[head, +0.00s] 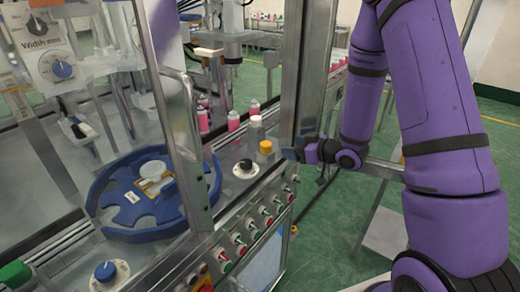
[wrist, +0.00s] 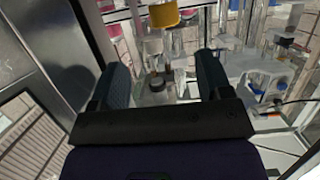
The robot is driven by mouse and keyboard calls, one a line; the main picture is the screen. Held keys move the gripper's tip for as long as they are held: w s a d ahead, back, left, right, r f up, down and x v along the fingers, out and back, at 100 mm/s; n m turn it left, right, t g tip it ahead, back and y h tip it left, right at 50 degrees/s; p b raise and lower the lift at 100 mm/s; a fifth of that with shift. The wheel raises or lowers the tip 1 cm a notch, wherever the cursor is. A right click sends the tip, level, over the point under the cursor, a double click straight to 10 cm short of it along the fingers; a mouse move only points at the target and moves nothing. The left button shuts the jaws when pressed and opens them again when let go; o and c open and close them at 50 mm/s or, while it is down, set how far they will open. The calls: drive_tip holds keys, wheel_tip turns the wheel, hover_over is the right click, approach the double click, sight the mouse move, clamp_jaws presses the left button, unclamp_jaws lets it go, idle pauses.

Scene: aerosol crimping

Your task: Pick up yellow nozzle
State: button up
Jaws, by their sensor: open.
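The yellow nozzle (head: 265,147) is a small yellow cylinder at the right edge of the machine's metal deck in the head view. In the wrist view, it appears to be the yellow piece (wrist: 163,15) at the top edge, partly cut off. My gripper (head: 291,153) is just right of the nozzle in the head view, pointing toward it, with a gap between. In the wrist view, my gripper's two dark fingers (wrist: 162,72) are spread apart with nothing held. The nozzle lies beyond the fingertips, roughly in line with the space between them.
A metal post (head: 303,80) stands close to my gripper. A grey-white cylinder (head: 256,124) stands behind the nozzle, with pink cans (head: 233,121) to its left. A black knob (head: 246,166) and a blue round turntable (head: 108,219) are left. Coloured buttons (head: 243,249) line the front panel.

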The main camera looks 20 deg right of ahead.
sight(269, 145)
drive_tip(key=x, duration=1)
drive_tip(key=shift+s+a+f, duration=0.1)
drive_tip(key=shift+a, duration=0.3)
drive_tip(key=c, duration=1.2)
